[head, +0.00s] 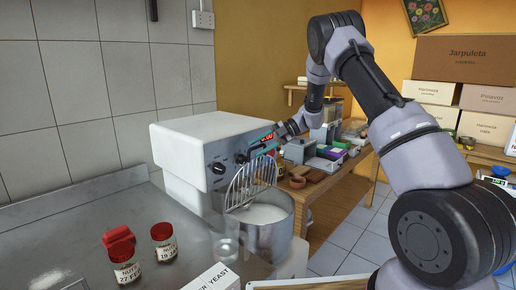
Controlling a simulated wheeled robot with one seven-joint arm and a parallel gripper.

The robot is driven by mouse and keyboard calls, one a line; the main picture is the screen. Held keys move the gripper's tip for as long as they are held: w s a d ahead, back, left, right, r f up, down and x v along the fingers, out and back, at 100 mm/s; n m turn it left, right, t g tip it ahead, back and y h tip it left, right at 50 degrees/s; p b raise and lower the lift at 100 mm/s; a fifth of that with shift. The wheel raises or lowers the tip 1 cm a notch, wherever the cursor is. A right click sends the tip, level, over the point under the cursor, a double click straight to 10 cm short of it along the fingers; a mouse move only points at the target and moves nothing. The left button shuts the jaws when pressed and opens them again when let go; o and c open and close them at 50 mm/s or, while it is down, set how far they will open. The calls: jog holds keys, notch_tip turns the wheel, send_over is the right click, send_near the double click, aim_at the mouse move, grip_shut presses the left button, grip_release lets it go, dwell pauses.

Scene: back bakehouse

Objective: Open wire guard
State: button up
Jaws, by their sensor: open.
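The wire guard (247,187) is a fan of curved metal bars on the front of the white mixer (200,145). My gripper (259,152) is open at the mixer's front, close above the top of the guard. It appears empty. The fingertips are small here, and I cannot tell whether they touch the guard. My wrist and the mixer's head hide part of the area around them.
Red-lidded nut jars (162,242) and a yeast box (213,279) stand on the steel counter (60,235) in front of the mixer. Behind it, a wooden bench (335,188) holds boxes and small items. Cartons (462,60) are stacked at the back right. Tiled floor is clear between.

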jog(key=v, duration=1)
jog(key=shift+d+r, duration=0.15)
jog(key=shift+d, duration=0.05)
jog(key=s+d+r+n+t+h, duration=0.1)
jog(key=s+d+r+n+h, duration=0.1)
jog(key=s+r+n, duration=0.65)
jog(key=s+d+r+n+t+h, duration=0.1)
jog(key=s+d+r+n+h, duration=0.15)
jog(key=s+r+n, duration=0.55)
jog(key=s+d+n+t+h, duration=0.2)
jog(key=s+n+t+h, duration=0.1)
jog(key=s+n, duration=0.7)
jog(key=s+d+n+t+h, duration=0.3)
jog(key=s+n+t, duration=0.1)
jog(key=s+n, duration=0.6)
jog(key=shift+d+r, duration=0.25)
jog(key=shift+r, duration=0.1)
